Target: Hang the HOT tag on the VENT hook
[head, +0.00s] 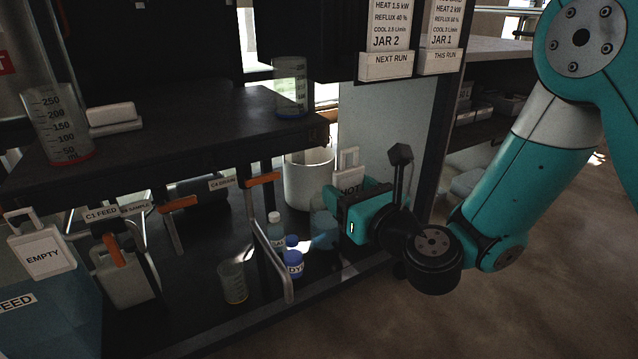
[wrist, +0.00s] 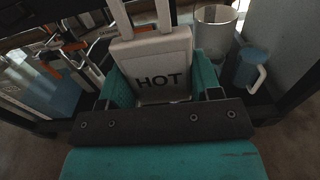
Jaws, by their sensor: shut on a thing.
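The HOT tag (head: 349,177) is a white plate with dark letters and a loop handle at its top. It shows large in the wrist view (wrist: 152,58), upright, with the loop running out of the top of the picture. My teal gripper (wrist: 162,82) is shut on the tag, one finger at each side. In the head view my gripper (head: 345,200) is right of the dark bench shelf, partly hiding the tag's lower part. No hook with a readable VENT label shows in either view.
An EMPTY tag (head: 42,254) hangs at left. A white pot (head: 308,180), a bottle (head: 276,232), a blue-capped jar (head: 293,262) and a beaker (head: 232,282) stand near my gripper.

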